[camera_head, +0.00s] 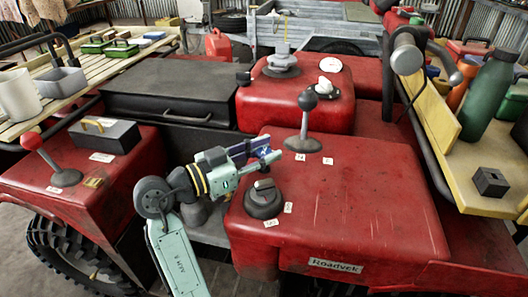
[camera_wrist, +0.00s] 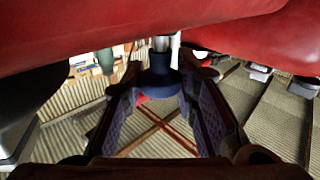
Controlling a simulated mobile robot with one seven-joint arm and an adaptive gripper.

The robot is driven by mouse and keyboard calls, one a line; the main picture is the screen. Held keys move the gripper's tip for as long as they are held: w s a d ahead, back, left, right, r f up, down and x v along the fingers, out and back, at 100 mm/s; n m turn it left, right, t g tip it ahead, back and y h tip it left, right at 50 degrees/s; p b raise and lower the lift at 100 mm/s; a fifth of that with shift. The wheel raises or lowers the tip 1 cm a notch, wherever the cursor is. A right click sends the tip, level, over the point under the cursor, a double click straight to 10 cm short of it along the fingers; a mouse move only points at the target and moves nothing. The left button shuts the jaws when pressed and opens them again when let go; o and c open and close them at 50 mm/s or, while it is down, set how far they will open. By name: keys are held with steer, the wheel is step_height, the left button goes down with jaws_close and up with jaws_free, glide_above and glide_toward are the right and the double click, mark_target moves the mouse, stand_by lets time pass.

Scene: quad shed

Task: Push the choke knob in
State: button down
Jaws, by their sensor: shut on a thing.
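My gripper (camera_head: 268,155) reaches in from the left, low over the red quad body (camera_head: 350,205), with its fingers pointing right. In the wrist view its two fingers (camera_wrist: 162,85) stand either side of a dark blue-black knob on a short pale metal stem, which looks like the choke knob (camera_wrist: 160,76). The fingers are shut on this knob. The stem runs up out of the fingertips toward the red body at the top of the wrist view. In the head view I cannot make out the knob; the gripper seems to hide it.
A black-balled lever (camera_head: 308,100) stands just beyond my fingertips. A black rotary switch (camera_head: 264,199) sits just below my gripper. A red-balled lever (camera_head: 31,141) is at the left. A yellow shelf (camera_head: 465,165) with bottles lies at the right.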

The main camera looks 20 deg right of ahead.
steer(key=shift+f+b, duration=0.5)
steer(key=shift+f, duration=0.4)
steer(key=shift+r, duration=0.1)
steer(key=c, duration=1.2)
jaws_free()
steer(key=shift+c, duration=0.2)
steer(key=s+a, duration=0.2)
steer(key=a, duration=0.9)
steer(key=shift+s+a, duration=0.15)
steer(key=shift+a, duration=0.25)
